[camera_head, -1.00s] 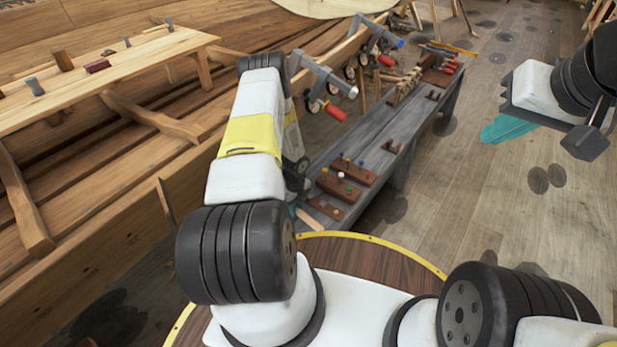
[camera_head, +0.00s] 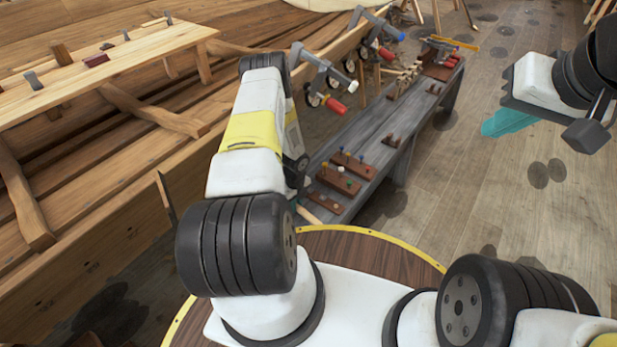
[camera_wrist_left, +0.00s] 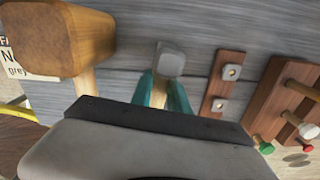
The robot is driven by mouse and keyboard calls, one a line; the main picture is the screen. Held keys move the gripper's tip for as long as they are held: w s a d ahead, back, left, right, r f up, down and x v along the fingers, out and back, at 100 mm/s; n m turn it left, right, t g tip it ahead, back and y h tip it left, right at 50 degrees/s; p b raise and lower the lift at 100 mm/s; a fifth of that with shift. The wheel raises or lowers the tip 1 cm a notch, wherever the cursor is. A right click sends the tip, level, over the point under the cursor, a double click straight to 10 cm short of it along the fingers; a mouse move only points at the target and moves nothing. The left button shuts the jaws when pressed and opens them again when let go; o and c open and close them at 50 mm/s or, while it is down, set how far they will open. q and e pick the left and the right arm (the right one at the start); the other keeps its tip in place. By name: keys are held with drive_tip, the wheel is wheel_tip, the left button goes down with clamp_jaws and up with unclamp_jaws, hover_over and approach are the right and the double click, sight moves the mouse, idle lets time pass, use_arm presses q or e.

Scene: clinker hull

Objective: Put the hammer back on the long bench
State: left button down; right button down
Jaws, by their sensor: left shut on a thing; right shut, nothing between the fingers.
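In the left wrist view a hammer with a grey metal head (camera_wrist_left: 171,60) stands between the teal fingers of my left gripper (camera_wrist_left: 164,92). The gripper is shut on its wooden handle, with the head beyond the fingertips. The long grey bench (camera_wrist_left: 125,82) lies behind it; whether the hammer touches the bench I cannot tell. In the head view the bench (camera_head: 372,135) runs away from me, and my arm hides the left gripper and most of what it holds. My right gripper (camera_head: 508,122) is shut and empty, over the floor at the right.
A wooden mallet (camera_wrist_left: 70,38) is close left of the hammer in the wrist view. A brown rack (camera_wrist_left: 222,84) and a peg block (camera_wrist_left: 283,98) are to the right. Clamps (camera_head: 325,71) stick out from the hull (camera_head: 110,180). The floor right of the bench is clear.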

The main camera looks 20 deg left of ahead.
use_arm(q)
drive_tip(key=shift+f, duration=0.15)
drive_tip(key=c, duration=1.2)
unclamp_jaws()
drive_tip(key=shift+r, duration=4)
